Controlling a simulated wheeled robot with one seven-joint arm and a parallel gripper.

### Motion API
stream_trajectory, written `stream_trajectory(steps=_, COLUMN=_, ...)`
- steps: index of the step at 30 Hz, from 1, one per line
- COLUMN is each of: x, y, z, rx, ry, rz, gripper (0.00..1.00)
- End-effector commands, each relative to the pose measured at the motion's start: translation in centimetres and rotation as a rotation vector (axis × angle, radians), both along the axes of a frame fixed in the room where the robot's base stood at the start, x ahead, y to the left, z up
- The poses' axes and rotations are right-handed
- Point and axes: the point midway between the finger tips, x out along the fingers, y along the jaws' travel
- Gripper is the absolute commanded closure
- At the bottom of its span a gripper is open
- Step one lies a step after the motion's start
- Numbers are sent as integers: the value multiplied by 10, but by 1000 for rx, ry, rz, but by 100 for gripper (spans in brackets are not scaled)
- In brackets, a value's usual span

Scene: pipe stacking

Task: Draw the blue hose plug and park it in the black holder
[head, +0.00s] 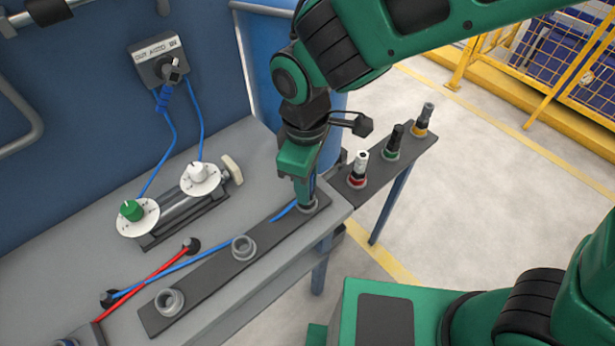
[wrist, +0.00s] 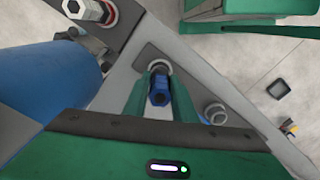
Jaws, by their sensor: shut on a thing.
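My gripper (head: 305,184) points down at the right end of a dark strip (head: 205,278) with grey ring sockets on the bench. It is shut on the blue hose plug (wrist: 160,92), which shows between the fingers in the wrist view. The plug stands roughly upright at the strip's right-end ring (head: 308,204); whether its tip sits inside that ring is hidden. The blue hose (head: 285,210) shows beside the gripper and again further left on the bench. The middle ring (head: 243,247) and left ring (head: 170,300) are empty. I cannot tell which part is the black holder.
A side rail (head: 405,173) holds plugs with red (head: 358,170), green (head: 393,143) and yellow (head: 423,120) collars. A dial unit (head: 185,208) stands behind the strip. A red hose (head: 150,278) and a blue drum (head: 268,70) are nearby.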

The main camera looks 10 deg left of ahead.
Motion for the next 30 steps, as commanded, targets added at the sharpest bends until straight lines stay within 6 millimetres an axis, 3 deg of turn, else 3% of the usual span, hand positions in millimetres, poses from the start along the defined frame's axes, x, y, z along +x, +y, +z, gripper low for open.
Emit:
stream_trajectory(steps=14, x=0, y=0, z=-6, rx=0, ry=0, rz=0, gripper=100)
stream_trajectory(steps=15, x=0, y=0, z=-6, rx=0, ry=0, rz=0, gripper=69)
stream_trajectory(steps=17, x=0, y=0, z=-6, rx=0, ry=0, rz=0, gripper=54)
stream_trajectory(steps=26, x=0, y=0, z=-5, rx=0, ry=0, rz=0, gripper=54)
stream_trajectory(steps=30, x=1, y=1, z=4, rx=2, ry=-1, rz=0, gripper=54)
